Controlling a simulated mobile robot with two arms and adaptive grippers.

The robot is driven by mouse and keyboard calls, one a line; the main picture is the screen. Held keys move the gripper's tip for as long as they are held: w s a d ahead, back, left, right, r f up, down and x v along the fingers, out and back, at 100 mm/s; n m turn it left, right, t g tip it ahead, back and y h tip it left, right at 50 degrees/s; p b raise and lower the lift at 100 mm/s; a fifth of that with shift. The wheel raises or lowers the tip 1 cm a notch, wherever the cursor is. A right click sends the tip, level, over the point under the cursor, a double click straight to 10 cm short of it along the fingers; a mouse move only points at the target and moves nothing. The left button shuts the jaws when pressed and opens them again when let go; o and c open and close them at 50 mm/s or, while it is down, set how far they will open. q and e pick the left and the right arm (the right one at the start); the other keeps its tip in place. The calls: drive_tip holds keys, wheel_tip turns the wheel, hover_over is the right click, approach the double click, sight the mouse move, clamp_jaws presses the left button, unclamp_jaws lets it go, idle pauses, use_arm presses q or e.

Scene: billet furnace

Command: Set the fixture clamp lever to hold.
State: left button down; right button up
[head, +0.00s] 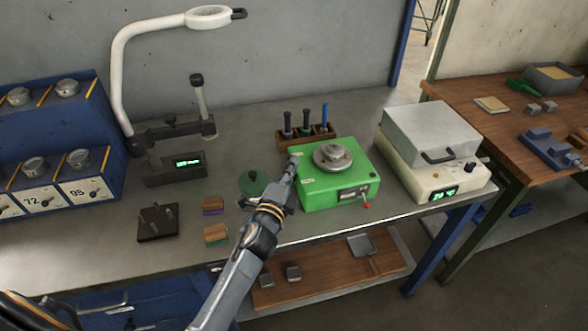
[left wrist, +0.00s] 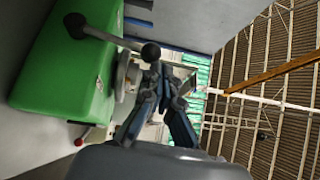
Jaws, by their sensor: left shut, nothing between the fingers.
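The green box fixture (head: 312,194) stands on the grey bench, with a round metal fixture (head: 333,157) on top. In the left wrist view the green box (left wrist: 70,70) shows at the left. A metal lever (left wrist: 112,39) with a black ball knob (left wrist: 150,52) reaches across its top; in the head view my gripper seems to hide it. A small red-knobbed lever (head: 366,205) is on the box's front. My left gripper (head: 295,162) is shut and empty at the box's left edge. In the wrist view its fingertips (left wrist: 160,72) are close to the black knob; I cannot tell whether they touch.
A tool rack (head: 306,139) stands behind the green box. A white instrument with a grey lid (head: 430,132) stands to its right. A round green piece (head: 254,183), small blocks (head: 213,205) and a magnifier lamp (head: 122,75) are to the left. The front bench strip is mostly clear.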

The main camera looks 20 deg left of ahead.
use_arm(q)
drive_tip(key=w+a, duration=0.1)
drive_tip(key=w, duration=0.1)
drive_tip(key=w+a+r, duration=0.1)
drive_tip(key=shift+w+a+r, duration=0.1)
drive_tip(key=shift+w+a, duration=0.2)
drive_tip(key=shift+w, duration=0.1)
drive_tip(key=shift+w+a+b, duration=0.25)
drive_tip(key=shift+w+a, duration=0.25)
drive_tip(key=shift+w, duration=0.25)
drive_tip(key=shift+w+a+b, duration=0.2)
drive_tip(key=shift+w+a, duration=0.25)
drive_tip(key=shift+w, duration=0.25)
